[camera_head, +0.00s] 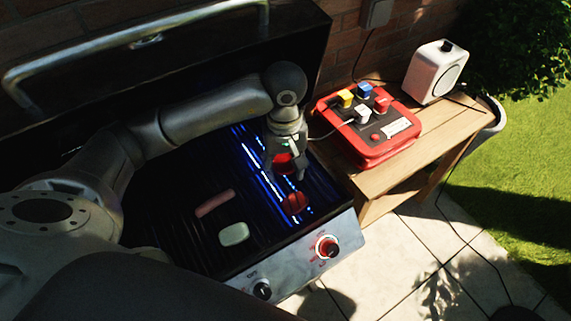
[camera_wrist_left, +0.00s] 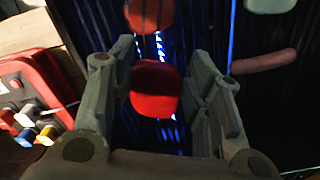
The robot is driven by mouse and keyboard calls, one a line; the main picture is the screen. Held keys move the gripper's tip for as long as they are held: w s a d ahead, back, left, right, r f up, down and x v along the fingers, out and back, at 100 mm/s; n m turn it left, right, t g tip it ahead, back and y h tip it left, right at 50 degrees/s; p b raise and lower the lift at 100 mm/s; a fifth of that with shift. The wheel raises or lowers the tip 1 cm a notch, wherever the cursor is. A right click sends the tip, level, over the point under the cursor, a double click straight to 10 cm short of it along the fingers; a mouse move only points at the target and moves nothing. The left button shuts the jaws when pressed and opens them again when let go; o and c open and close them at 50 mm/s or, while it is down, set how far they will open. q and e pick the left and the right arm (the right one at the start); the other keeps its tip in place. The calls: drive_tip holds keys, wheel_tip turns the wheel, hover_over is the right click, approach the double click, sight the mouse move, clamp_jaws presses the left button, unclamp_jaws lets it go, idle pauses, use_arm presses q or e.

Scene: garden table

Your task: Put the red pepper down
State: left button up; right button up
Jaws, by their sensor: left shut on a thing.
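My left gripper (camera_head: 284,174) is over the right part of the dark grill (camera_head: 160,225), pointing down. It is shut on the red pepper (camera_head: 283,163). In the left wrist view the pepper (camera_wrist_left: 155,92) sits between the two fingers (camera_wrist_left: 162,66), with its lower side partly hidden. The head view does not show clearly how high it hangs above the bars. My right gripper is not in view.
A pink sausage (camera_head: 214,203) and a whitish piece (camera_head: 234,234) lie on the grill. The open lid with its handle (camera_head: 130,42) rises behind. A red box with coloured plugs (camera_head: 368,135) and a white speaker (camera_head: 435,72) stand on the wooden table (camera_head: 455,125) at right.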

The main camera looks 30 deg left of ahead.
sight(286, 163)
use_arm(q)
drive_tip(key=w+f, duration=0.1)
drive_tip(key=f, duration=0.1)
drive_tip(key=w+a+f+p, duration=0.1)
drive_tip(key=w+f, duration=0.1)
drive_tip(key=w+a+f+p, duration=0.1)
drive_tip(key=w+f, duration=0.1)
drive_tip(key=shift+w+a+f, duration=0.1)
drive_tip(key=shift+a, duration=0.05)
wheel_tip(286, 163, down, 2)
drive_tip(key=shift+p, duration=0.9)
drive_tip(key=shift+f, duration=0.55)
drive_tip(key=shift+f, duration=0.1)
drive_tip(key=shift+f, duration=0.15)
drive_tip(key=o, duration=0.9)
drive_tip(key=shift+o, duration=0.2)
